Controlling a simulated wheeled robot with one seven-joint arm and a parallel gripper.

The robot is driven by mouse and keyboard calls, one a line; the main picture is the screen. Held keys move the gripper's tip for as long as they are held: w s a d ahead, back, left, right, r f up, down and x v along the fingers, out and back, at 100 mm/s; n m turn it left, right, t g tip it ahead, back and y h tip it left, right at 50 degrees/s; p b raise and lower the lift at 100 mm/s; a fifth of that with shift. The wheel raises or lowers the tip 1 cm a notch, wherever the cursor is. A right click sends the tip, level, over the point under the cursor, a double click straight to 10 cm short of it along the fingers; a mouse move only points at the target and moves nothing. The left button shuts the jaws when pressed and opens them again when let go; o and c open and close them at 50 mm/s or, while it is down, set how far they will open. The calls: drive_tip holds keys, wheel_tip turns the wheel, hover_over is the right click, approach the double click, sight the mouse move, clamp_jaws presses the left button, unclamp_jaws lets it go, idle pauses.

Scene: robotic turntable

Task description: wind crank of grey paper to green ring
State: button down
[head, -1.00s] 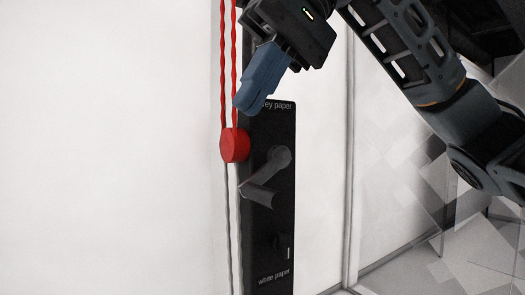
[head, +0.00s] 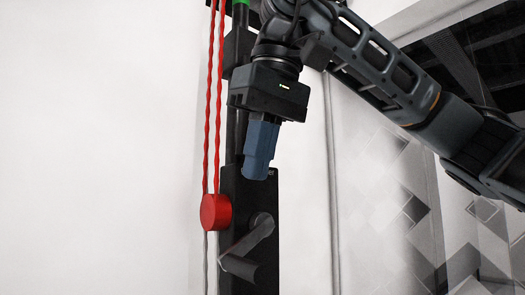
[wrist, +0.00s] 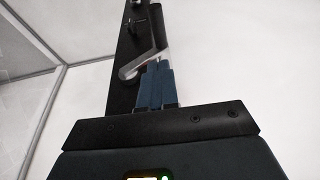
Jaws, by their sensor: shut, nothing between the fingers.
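The grey paper crank (head: 245,247) is a dark grey lever with a handle on a tall black panel (head: 236,188). The panel's label is mostly covered by my gripper in the head view. The crank also shows in the wrist view (wrist: 138,66), just beyond my fingertips. My gripper (head: 255,172) has blue fingers, is shut and empty, and points down above the crank, apart from it in the head view. A green piece (head: 240,2), perhaps the green ring, shows at the top edge of the head view.
A red round knob (head: 215,212) sits at the panel's left edge, with red twisted cords (head: 212,100) running up from it. A second small knob (wrist: 137,24) shows on the panel in the wrist view. White wall lies free to the left.

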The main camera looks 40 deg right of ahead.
drive_tip(key=b, duration=0.6)
hover_over(242, 259)
drive_tip(key=s, duration=0.1)
drive_tip(key=f, duration=0.7)
drive_tip(key=shift+d+f, duration=0.2)
drive_tip(key=shift+f, duration=0.1)
drive_tip(key=shift+a+f+b, duration=0.1)
drive_tip(key=shift+f+b, duration=0.4)
drive_tip(key=shift+f, duration=0.1)
